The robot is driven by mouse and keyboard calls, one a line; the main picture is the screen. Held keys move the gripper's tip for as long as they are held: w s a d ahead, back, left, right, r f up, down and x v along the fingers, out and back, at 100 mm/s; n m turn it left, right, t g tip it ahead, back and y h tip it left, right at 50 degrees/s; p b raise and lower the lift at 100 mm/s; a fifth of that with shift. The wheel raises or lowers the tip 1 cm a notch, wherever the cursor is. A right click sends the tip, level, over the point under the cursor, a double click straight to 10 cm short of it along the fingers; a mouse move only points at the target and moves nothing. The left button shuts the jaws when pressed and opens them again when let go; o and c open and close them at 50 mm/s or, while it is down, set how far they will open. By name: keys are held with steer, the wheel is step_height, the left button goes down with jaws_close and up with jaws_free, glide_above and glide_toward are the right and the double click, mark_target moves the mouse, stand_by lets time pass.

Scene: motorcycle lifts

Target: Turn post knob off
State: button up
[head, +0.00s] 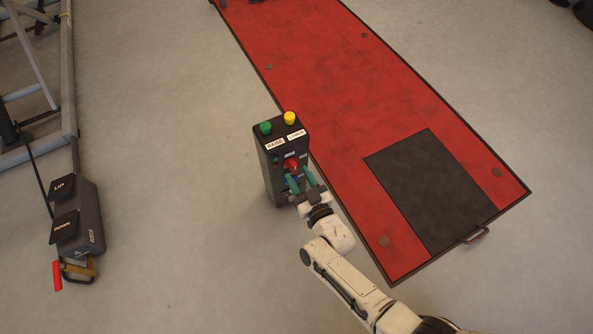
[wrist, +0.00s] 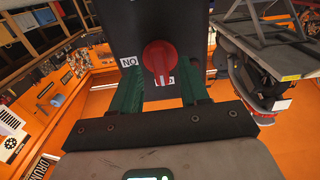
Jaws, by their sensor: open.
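The dark control post (head: 283,184) stands on the floor left of the red lift platform. Its red round knob (head: 291,164) is on the face toward my arm, below the top buttons. In the wrist view the red knob (wrist: 160,57) shows in full, with a white "NO" label (wrist: 128,62) at its left. A second label below the knob is mostly hidden. My gripper (head: 301,178) is open in front of that face.
The post's top has a green button (head: 265,128) and a yellow button (head: 289,118). The red lift platform (head: 350,95) lies close to the post's right. A black UP/DOWN pedal box (head: 88,222) is at left. Grey floor between is clear.

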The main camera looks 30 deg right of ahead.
steer(key=s+p, duration=0.1)
steer(key=s, duration=0.7)
steer(key=shift+s+p, duration=0.3)
steer(key=shift+p, duration=0.05)
steer(key=s+d+r+g, duration=0.4)
steer(key=s+r+g, duration=0.2)
steer(key=s+g, duration=0.35)
steer(key=s+d+r+g, duration=0.4)
steer(key=s+r+g, duration=0.35)
steer(key=s, duration=0.25)
step_height(320, 180, up, 29)
steer(key=p, duration=2.9)
steer(key=shift+w+a+f+m+p, duration=0.15)
steer(key=shift+w+m+p, duration=0.15)
steer(key=shift+w+p, duration=0.1)
steer(key=shift+a, duration=0.1)
